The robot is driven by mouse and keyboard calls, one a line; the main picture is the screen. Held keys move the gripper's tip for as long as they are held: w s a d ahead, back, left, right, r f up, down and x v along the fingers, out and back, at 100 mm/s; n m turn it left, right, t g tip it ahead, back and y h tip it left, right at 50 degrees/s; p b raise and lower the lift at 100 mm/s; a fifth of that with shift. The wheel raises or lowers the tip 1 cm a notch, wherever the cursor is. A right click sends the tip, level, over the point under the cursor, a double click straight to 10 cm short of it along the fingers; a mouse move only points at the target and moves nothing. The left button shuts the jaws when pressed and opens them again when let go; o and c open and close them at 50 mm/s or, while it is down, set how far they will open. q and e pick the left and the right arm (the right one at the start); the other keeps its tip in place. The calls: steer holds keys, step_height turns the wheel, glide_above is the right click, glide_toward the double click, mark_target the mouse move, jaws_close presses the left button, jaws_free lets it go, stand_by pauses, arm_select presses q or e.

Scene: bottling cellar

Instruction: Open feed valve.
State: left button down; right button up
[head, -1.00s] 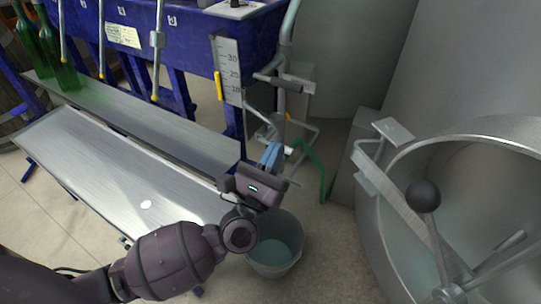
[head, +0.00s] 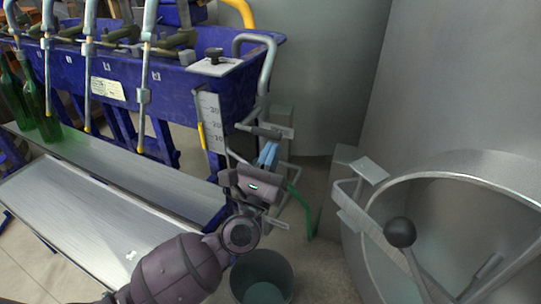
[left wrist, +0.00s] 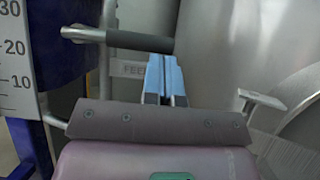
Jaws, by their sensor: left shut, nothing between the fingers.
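The feed valve's lever (head: 262,131), a bar with a dark grey grip, sits below the right end of the blue filler trough. In the left wrist view the lever (left wrist: 140,41) lies roughly level across the picture. A plate (left wrist: 132,70) reading "FEE…" shows behind it, partly hidden by my fingers. My left gripper (head: 268,155) has its blue fingers together and empty, just below the lever's right part. In the left wrist view the fingertips (left wrist: 166,58) end close under the grip's right end; I cannot tell whether they touch it. My right gripper is not in view.
The blue trough (head: 180,85) carries filling spouts and a scale plate (head: 211,122). Green bottles (head: 40,108) stand at left on a metal shelf (head: 130,165). A bucket (head: 262,275) stands below my gripper. A steel tank with a black-knobbed handle (head: 400,232) is at right.

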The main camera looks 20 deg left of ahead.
arm_select(q)
steer(key=shift+d+r+n+y, duration=0.1)
steer(key=shift+r+n+y, duration=0.2)
steer(key=shift+n+y, duration=0.4)
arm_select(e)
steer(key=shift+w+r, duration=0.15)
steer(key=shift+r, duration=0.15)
